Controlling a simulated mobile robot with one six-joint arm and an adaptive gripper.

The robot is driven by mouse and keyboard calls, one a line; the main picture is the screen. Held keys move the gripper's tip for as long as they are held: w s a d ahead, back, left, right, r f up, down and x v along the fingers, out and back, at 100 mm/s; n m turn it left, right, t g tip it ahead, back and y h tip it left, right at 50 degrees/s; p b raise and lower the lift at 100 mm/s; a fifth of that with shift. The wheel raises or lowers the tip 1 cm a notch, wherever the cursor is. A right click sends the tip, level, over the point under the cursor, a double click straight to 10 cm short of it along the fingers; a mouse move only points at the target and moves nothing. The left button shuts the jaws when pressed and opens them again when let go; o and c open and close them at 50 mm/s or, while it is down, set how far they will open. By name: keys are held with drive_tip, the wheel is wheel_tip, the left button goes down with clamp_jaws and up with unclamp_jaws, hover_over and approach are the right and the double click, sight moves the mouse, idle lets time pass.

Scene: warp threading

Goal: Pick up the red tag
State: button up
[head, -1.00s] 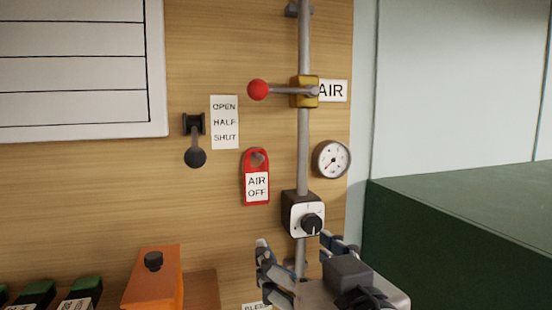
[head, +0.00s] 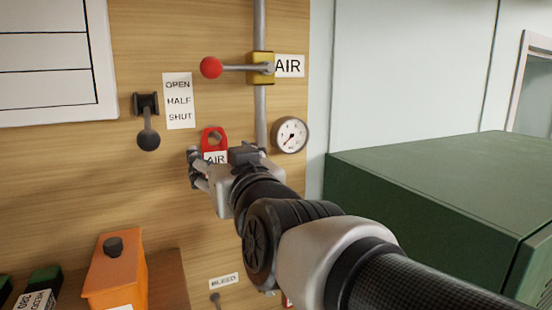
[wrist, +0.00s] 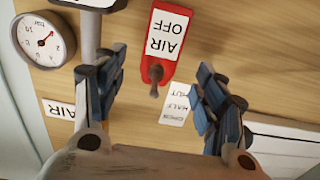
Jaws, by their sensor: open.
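The red tag (head: 214,140) with its white "AIR OFF" label hangs on the wooden board, left of the grey pipe. In the head view my gripper (head: 205,170) is in front of its lower part and hides it. In the wrist view the tag (wrist: 164,45) appears upside down, hanging on a peg (wrist: 155,78) through its hole. My gripper (wrist: 160,90) is open, one finger on each side of the tag's hole end, with clear gaps. Nothing is held between the fingers.
A red-knobbed lever (head: 210,68) on the pipe sticks out above the tag. A gauge (head: 290,135) is to the right and a black lever (head: 148,140) to the left. An orange box (head: 115,270) stands lower left; a green cabinet (head: 430,190) is at right.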

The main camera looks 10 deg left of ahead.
sight(215, 152)
drive_tip(key=p+x, duration=0.1)
drive_tip(key=x, duration=0.4)
drive_tip(key=shift+w+a+f+p, duration=0.15)
drive_tip(key=shift+w+p, duration=0.1)
drive_tip(key=shift+p, duration=0.1)
drive_tip(key=shift+s, duration=0.2)
drive_tip(key=shift+c, duration=0.2)
drive_tip(key=shift+w, duration=0.1)
drive_tip(key=c, duration=0.9)
